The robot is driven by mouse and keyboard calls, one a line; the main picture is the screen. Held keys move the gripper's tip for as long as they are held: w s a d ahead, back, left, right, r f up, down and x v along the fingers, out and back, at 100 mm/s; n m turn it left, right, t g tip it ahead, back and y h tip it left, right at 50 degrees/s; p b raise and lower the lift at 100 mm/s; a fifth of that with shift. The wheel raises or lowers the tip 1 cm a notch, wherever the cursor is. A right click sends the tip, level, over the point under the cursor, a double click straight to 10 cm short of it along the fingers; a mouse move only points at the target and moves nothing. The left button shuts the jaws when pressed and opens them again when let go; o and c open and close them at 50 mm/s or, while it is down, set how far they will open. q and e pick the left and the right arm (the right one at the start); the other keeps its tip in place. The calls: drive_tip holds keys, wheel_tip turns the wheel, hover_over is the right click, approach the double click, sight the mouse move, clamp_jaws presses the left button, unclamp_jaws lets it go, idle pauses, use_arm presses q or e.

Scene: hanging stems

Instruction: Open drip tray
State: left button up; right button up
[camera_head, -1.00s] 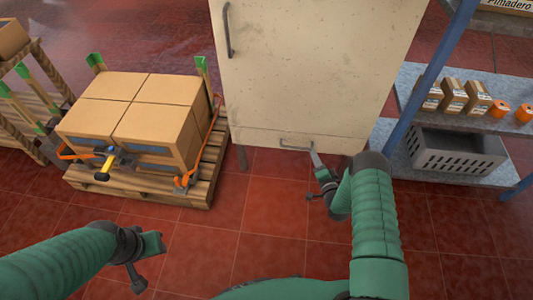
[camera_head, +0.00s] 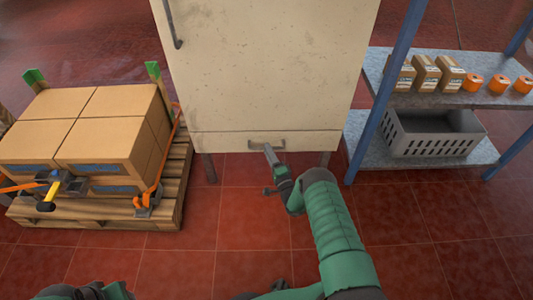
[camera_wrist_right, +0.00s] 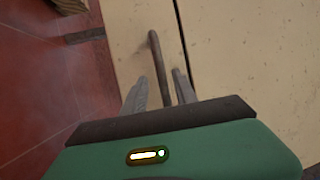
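The drip tray (camera_head: 222,142) is the low cream front panel at the bottom of the tall cabinet, with a small grey handle (camera_head: 256,145). It looks closed, flush with the cabinet front. My right gripper (camera_head: 268,150) is at the handle. In the right wrist view the handle bar (camera_wrist_right: 157,60) runs between the two fingers of the right gripper (camera_wrist_right: 160,78), with gaps visible, so the fingers are open around it. The panel (camera_wrist_right: 128,40) lies left of a dark seam there. My left gripper (camera_head: 115,291) shows only partly at the bottom edge; its fingers cannot be made out.
The cream cabinet (camera_head: 265,70) stands on legs. A pallet (camera_head: 182,185) with strapped cardboard boxes (camera_head: 110,140) is on the left. A blue-post shelf (camera_head: 410,152) on the right holds a grey crate (camera_head: 435,145), small boxes and orange rolls. The red floor before the cabinet is clear.

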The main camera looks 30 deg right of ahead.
drive_tip(key=shift+x, duration=1.1)
drive_tip(key=shift+a+r, duration=0.1)
clamp_jaws()
idle(0.5)
